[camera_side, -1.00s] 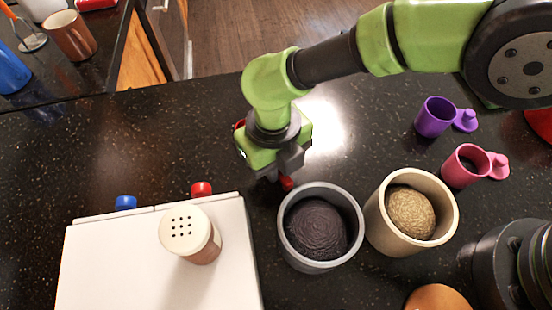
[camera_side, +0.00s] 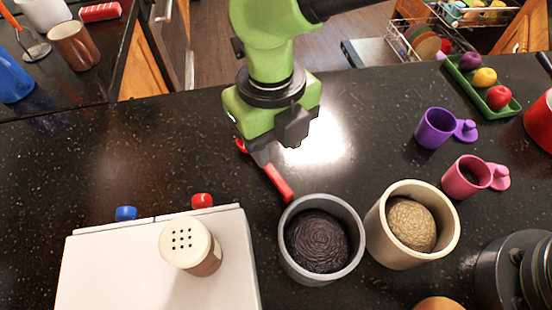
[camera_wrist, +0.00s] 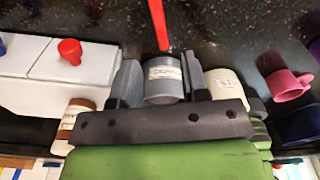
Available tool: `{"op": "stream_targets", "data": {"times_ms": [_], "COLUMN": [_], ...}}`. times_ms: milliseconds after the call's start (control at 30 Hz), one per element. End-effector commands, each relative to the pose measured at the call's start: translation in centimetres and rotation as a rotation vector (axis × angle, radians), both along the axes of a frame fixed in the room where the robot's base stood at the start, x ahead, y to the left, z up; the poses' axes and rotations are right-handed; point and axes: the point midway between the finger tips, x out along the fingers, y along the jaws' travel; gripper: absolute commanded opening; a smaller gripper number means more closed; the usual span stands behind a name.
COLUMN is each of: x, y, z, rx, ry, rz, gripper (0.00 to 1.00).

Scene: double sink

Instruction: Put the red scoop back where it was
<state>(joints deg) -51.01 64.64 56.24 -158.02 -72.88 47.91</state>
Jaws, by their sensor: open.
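The red scoop (camera_side: 278,182) lies on the dark counter behind the grey pot, its straight handle pointing toward the pot. Its far end is mostly hidden by my gripper, with a bit of red showing at the gripper's left. In the wrist view the red scoop (camera_wrist: 158,25) shows as a narrow red bar at the top, beyond the fingertips. My gripper (camera_side: 262,156) is above the scoop's far part, and its fingers look empty. In the wrist view my gripper (camera_wrist: 158,60) has its two fingers spread wide apart, nothing held between them.
The grey pot (camera_side: 290,248) with dark contents and the cream pot (camera_side: 376,245) stand close in front. A white box (camera_side: 110,265) carries a shaker (camera_side: 185,243). Purple (camera_side: 435,128) and pink (camera_side: 466,177) scoops lie to the right. The counter left of my gripper is clear.

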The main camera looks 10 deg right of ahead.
Motion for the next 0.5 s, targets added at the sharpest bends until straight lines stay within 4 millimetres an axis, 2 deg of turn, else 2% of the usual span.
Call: {"op": "stream_targets", "data": {"times_ms": [33,200,500], "x": [0.1,0.2,0.2], "y": [0.1,0.1,0.1], "z": [1.0,3.0,3.5], "rx": [0.004,0.003,0.000], "ry": [-0.003,-0.001,0.001], "rz": [0.000,-0.001,-0.002], "gripper": [0.41,0.41,0.41]}}
